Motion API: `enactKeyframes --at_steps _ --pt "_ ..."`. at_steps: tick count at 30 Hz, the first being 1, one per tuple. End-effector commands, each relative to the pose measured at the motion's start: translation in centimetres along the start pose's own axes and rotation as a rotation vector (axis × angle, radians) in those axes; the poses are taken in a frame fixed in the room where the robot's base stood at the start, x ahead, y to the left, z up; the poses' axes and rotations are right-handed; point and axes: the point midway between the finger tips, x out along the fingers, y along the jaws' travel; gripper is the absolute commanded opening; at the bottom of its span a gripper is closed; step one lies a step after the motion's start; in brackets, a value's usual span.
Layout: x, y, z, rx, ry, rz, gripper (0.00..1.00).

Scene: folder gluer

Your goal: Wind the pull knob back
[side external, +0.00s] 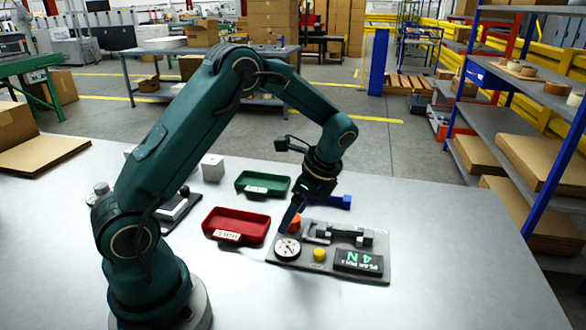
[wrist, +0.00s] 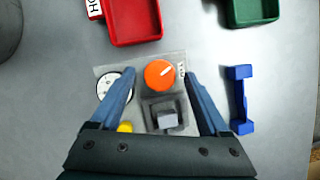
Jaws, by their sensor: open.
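A grey panel (side external: 330,280) lies on the table. It bears an orange round knob (side external: 295,223) with a white pointer line, a white dial gauge (side external: 287,248), a yellow button (side external: 319,254) and a display (side external: 358,261) reading 4N. In the wrist view the orange knob (wrist: 158,75) sits between the open fingers of my gripper (wrist: 160,72), with a gap on each side. The left finger partly covers the gauge (wrist: 106,83). Whether the fingertips are down at the knob's height I cannot tell. In the side view my gripper (side external: 289,222) points down beside the knob and hides part of it.
A grey block-like fixture (wrist: 166,117) stands on the panel just below the knob in the wrist view. A red tray (side external: 236,225), a green tray (side external: 263,183) and a blue part (wrist: 240,98) lie close by. The table's right side is clear.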

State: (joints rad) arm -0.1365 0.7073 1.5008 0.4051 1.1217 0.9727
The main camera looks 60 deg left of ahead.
Motion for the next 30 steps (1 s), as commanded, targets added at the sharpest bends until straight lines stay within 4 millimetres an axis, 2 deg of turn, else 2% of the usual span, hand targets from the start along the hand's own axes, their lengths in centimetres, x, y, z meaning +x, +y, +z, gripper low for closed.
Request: enactKeyframes --at_steps 3,11,15,17,18,30 --pt "0.74 0.04 0.00 0.000 0.000 0.001 0.79" --pt "0.83 0.03 0.00 0.000 0.001 0.000 0.79" --pt "0.81 0.02 -0.01 0.000 0.001 -0.001 0.26" --pt "0.81 0.02 -0.01 0.000 0.001 -0.001 0.03" --pt "0.80 0.02 -0.01 0.000 0.001 -0.001 0.00" --pt "0.78 -0.10 -0.01 -0.078 0.001 0.031 0.00"
